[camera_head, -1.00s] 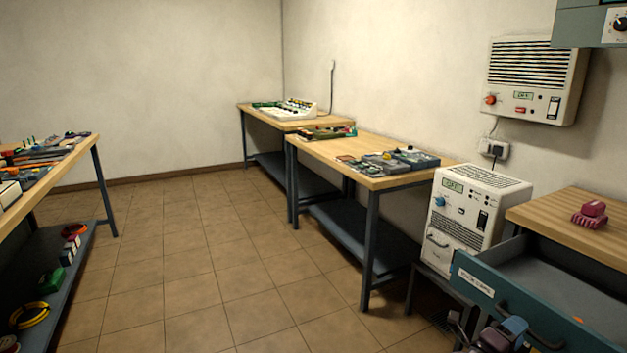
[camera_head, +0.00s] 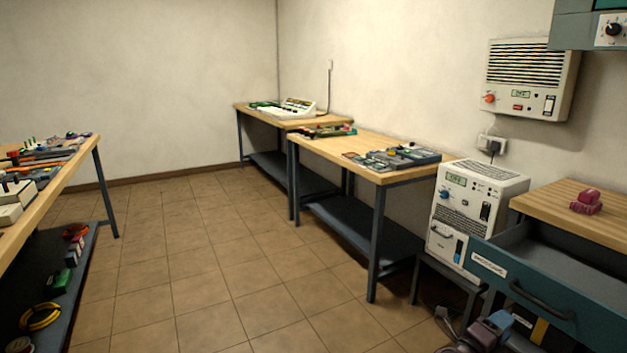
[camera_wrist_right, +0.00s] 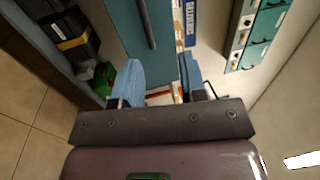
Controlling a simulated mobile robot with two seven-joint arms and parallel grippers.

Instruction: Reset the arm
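My right gripper (camera_head: 480,335) is low at the bottom edge of the head view, in front of the open teal drawer and apart from its handle. In the right wrist view its two blue fingers (camera_wrist_right: 158,82) stand apart with a gap between them, and nothing is held. The teal drawer (camera_head: 570,295) is pulled out and looks empty where its inside shows; its front and handle also show in the wrist view (camera_wrist_right: 125,28). My left gripper is not in view.
A white charger unit (camera_head: 473,215) stands left of the drawer. A pink object (camera_head: 586,202) sits on the wooden top above. Workbenches (camera_head: 350,145) line the wall; another bench (camera_head: 70,170) is at left. The tiled floor (camera_head: 220,270) between is clear.

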